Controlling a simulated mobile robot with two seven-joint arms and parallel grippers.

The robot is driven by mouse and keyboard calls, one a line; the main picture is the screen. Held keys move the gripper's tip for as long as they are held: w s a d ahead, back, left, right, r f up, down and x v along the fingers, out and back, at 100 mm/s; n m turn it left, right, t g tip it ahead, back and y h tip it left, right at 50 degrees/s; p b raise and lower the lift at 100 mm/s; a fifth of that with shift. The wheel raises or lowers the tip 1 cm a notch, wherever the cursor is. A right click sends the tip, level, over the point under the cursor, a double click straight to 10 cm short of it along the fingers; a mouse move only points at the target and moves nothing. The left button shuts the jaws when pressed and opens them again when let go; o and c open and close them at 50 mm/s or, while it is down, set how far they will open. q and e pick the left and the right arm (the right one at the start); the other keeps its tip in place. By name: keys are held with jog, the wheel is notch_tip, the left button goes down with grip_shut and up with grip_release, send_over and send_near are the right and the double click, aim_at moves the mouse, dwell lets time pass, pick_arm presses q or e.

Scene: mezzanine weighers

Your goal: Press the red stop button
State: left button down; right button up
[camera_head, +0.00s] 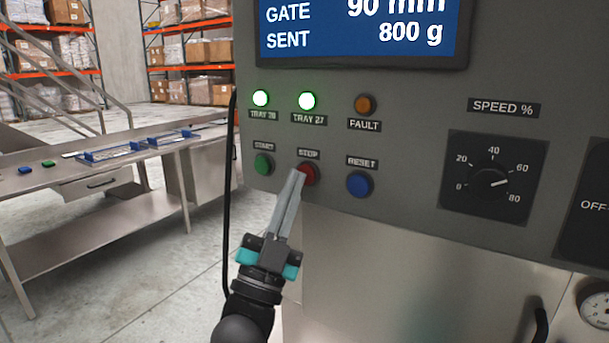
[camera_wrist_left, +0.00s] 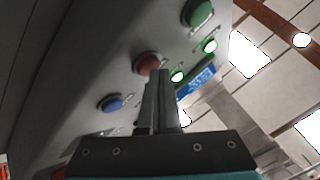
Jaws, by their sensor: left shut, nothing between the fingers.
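The red stop button (camera_head: 309,174) sits on the grey control panel under a STOP label, between the green start button (camera_head: 263,164) and the blue reset button (camera_head: 359,184). My left gripper (camera_head: 298,174) is shut and empty, its fingertips in front of the red button's left part. I cannot tell whether they touch it. In the left wrist view the red button (camera_wrist_left: 147,63) shows just beyond the closed fingertips (camera_wrist_left: 160,76). The green button (camera_wrist_left: 198,13) and blue button (camera_wrist_left: 111,103) lie to either side. My right gripper is not in view.
Lit green TRAY lamps (camera_head: 307,101) and an amber FAULT lamp (camera_head: 366,105) sit above the buttons, below a blue display (camera_head: 360,30). A speed dial (camera_head: 492,180) is to the right. A black cable (camera_head: 229,190) hangs at the panel's left edge. A steel bench (camera_head: 110,228) stands left.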

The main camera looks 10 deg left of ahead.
pick_arm(q)
jog(key=shift+w+d, duration=0.15)
jog(key=shift+w, duration=0.15)
jog(key=shift+s, duration=0.15)
dwell(0.5)
jog(key=shift+s+a+p, duration=0.3)
jog(key=shift+s+p, duration=0.05)
jog(key=shift+s, duration=0.3)
jog(key=s, duration=0.1)
jog(key=s+a+p, duration=0.1)
jog(key=s, duration=0.2)
jog(key=shift+s+a, duration=0.35)
jog(key=shift+a, duration=0.05)
